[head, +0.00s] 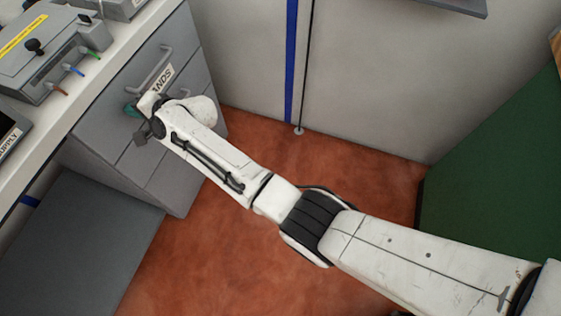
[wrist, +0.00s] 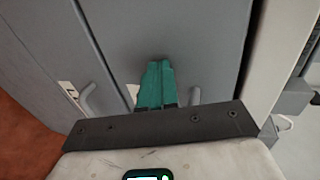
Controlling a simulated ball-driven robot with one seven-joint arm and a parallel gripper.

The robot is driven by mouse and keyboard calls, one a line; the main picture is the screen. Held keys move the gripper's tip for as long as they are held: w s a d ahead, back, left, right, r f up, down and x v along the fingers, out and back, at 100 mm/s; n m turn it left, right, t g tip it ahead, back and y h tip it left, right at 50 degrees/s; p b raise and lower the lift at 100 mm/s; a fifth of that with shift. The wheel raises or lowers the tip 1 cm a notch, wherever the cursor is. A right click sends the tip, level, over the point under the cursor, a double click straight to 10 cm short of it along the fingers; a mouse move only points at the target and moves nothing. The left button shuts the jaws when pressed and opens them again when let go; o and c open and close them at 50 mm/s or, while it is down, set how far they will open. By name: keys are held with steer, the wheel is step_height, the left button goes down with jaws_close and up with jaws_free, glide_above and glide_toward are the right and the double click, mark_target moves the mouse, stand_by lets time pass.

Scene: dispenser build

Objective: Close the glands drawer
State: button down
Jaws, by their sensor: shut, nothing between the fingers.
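The glands drawer (head: 120,82) is the top grey drawer under the counter in the head view. Its label (head: 162,79) is partly hidden by my wrist, with "ANDS" readable, and its bar handle (head: 151,68) shows beside it. The drawer front looks about level with the fronts below; I cannot tell if a small gap is left. My gripper (head: 131,109) is shut and empty at this front, beside the handle. In the wrist view its teal fingers (wrist: 157,72) are together against or very near the grey front (wrist: 185,40); contact is unclear.
A white counter (head: 60,95) with grey devices (head: 45,50) runs above the drawers. A lower drawer's handle (wrist: 88,98) shows in the wrist view. A grey panel (head: 75,250) stands at lower left, a green surface (head: 500,170) at right. The red floor (head: 250,285) is clear.

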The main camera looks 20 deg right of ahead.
steer(key=shift+w+a+r, duration=0.1)
steer(key=shift+w+r, duration=0.05)
steer(key=shift+r, duration=0.05)
steer(key=shift+r, duration=0.2)
stand_by(0.3)
steer(key=f+p+v, duration=0.2)
steer(key=p+v, duration=0.1)
steer(key=v, duration=1.1)
steer(key=shift+s, duration=0.25)
steer(key=shift+d+f, duration=0.1)
steer(key=shift+d, duration=0.15)
